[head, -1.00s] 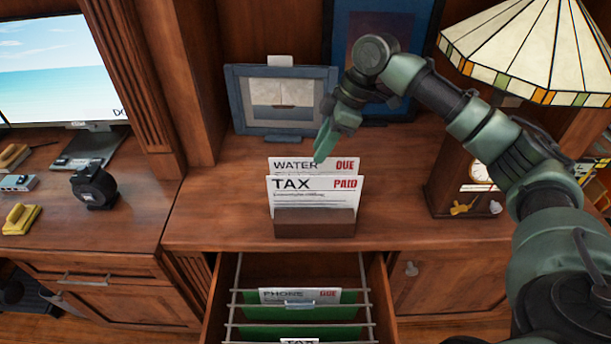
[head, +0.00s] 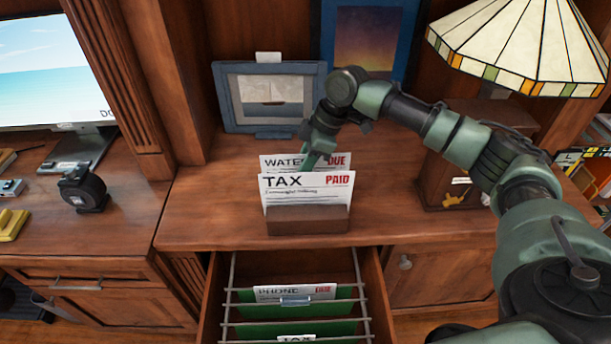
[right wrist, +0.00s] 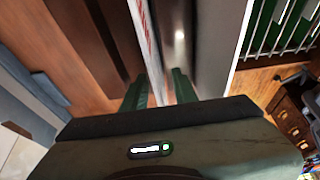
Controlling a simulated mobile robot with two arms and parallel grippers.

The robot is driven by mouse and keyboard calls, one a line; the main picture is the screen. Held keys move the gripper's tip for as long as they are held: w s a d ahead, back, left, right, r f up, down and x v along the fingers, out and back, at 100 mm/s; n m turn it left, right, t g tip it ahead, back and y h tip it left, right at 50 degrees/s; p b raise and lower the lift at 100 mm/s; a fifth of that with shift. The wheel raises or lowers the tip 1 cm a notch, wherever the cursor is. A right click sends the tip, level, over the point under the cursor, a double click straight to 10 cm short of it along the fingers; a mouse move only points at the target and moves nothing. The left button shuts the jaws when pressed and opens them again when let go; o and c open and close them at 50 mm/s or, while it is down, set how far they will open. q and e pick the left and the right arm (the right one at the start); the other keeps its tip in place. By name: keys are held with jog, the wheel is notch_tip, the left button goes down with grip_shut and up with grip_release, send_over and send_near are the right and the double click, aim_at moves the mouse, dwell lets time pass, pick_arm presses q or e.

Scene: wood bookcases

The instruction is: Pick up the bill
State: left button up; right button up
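Two white bills stand in a brown wooden holder (head: 308,221) on the desk. The front one is the TAX bill (head: 306,188), marked PAID in red. Behind it is the WATER bill (head: 281,162), marked DUE, partly covered by the front bill and my gripper. My right gripper (head: 312,156) points down at the top of the WATER bill. In the right wrist view its two green fingers (right wrist: 160,88) are apart, with a thin white sheet with red print (right wrist: 150,50) between them. A grey sheet surface lies just right of the fingers there. My left gripper is out of view.
An open drawer (head: 213,310) below holds hanging files with a PHONE bill (head: 293,292). A picture frame (head: 222,100) stands behind the holder. A stained-glass lamp (head: 520,45) and a clock stand at right, close to my right arm. A monitor (head: 50,70) is at left.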

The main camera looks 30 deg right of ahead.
grip_shut()
jog(key=shift+r, duration=0.2)
notch_tip(320, 180, up, 20)
jog(key=shift+f, duration=0.15)
dwell(0.3)
